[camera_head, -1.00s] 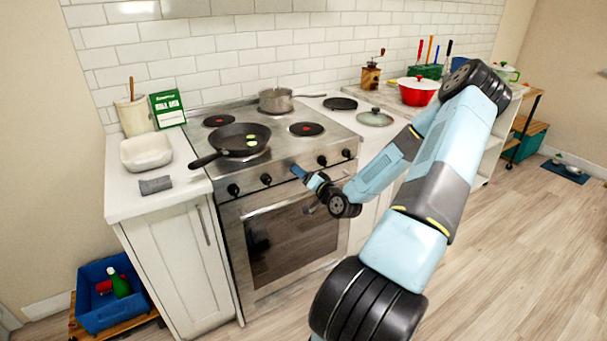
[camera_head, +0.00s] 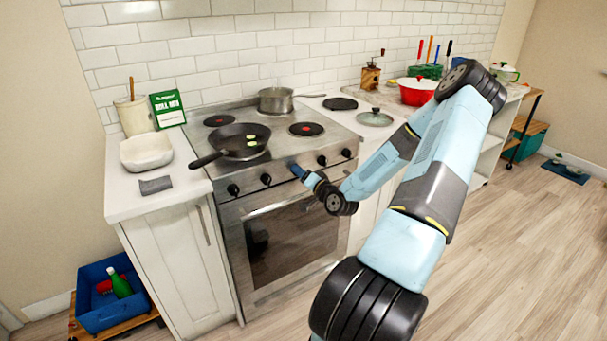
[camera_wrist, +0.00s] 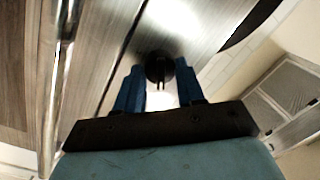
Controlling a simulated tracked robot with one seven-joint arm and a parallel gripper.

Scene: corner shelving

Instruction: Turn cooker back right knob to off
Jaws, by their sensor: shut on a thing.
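The cooker (camera_head: 285,149) has a row of black knobs along its steel front panel. Two knobs show to the left of my gripper (camera_head: 296,170) and two to its right, one of them a right-hand knob (camera_head: 322,160). In the wrist view a round black knob (camera_wrist: 159,67) sits between the blue fingers of my gripper (camera_wrist: 160,84), which is shut on it. In the head view my gripper and wrist hide this knob. Its pointer mark and turn angle cannot be read, and no label shows which burner it serves.
A black frying pan (camera_head: 240,141) stands on the front left burner, its handle reaching over the left counter. A steel saucepan (camera_head: 275,100) stands at the back. The oven's bar handle (camera_head: 265,208) runs just below the knobs. Floor (camera_head: 500,240) is clear at right.

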